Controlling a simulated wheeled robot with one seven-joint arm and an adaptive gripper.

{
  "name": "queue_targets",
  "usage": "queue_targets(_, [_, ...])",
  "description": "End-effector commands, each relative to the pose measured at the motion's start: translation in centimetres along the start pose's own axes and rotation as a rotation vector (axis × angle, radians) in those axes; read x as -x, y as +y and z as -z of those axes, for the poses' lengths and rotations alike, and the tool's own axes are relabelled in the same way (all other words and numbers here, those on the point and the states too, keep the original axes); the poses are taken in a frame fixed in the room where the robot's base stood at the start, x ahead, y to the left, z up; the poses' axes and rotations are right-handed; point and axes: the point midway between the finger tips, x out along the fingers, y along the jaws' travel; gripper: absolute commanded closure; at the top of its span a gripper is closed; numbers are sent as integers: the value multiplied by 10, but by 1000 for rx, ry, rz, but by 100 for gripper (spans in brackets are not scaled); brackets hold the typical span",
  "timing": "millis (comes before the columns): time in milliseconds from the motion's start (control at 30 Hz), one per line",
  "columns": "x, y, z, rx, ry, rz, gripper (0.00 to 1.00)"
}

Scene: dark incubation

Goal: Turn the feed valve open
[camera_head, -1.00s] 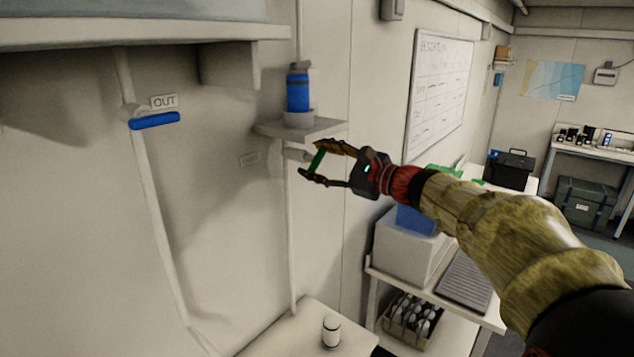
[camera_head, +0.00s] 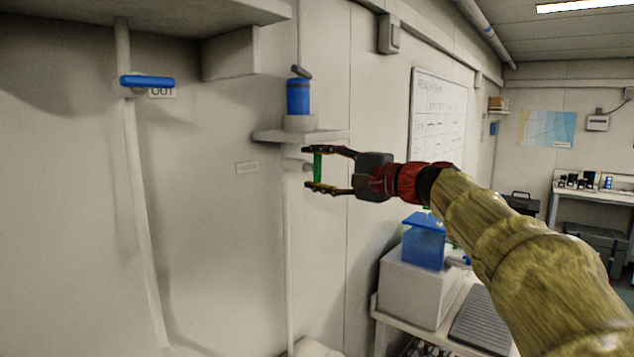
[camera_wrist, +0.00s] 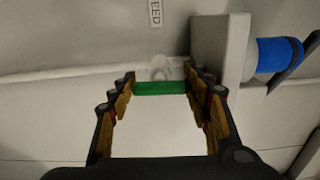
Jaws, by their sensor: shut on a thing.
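The feed valve has a green handle (camera_head: 318,168) on a thin vertical pipe (camera_head: 289,240), below a small wall shelf. The handle stands upright, in line with the pipe. In the wrist view the green handle (camera_wrist: 160,88) spans between the two fingers, parallel to the pipe (camera_wrist: 75,72). My gripper (camera_head: 312,169) is shut on the handle, one finger at its upper end and one at its lower end. A small label (camera_head: 247,168) is on the wall to the left, and its lettering shows partly in the wrist view (camera_wrist: 155,12).
The shelf (camera_head: 285,136) just above my gripper holds a blue-bodied canister (camera_head: 298,97). To the left, another valve with a level blue handle (camera_head: 147,83) sits by an OUT label. A bench with a blue-lidded box (camera_head: 424,243) stands below right of my gripper.

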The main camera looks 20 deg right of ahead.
Motion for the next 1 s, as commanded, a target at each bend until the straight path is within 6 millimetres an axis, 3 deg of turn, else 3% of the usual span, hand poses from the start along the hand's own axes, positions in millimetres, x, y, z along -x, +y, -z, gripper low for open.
queue_targets(667, [0, 2, 0, 62, -1, -2, 76])
queue_targets(700, [0, 2, 0, 62, -1, -2, 50])
queue_targets(1000, [0, 1, 0, 61, -1, -1, 33])
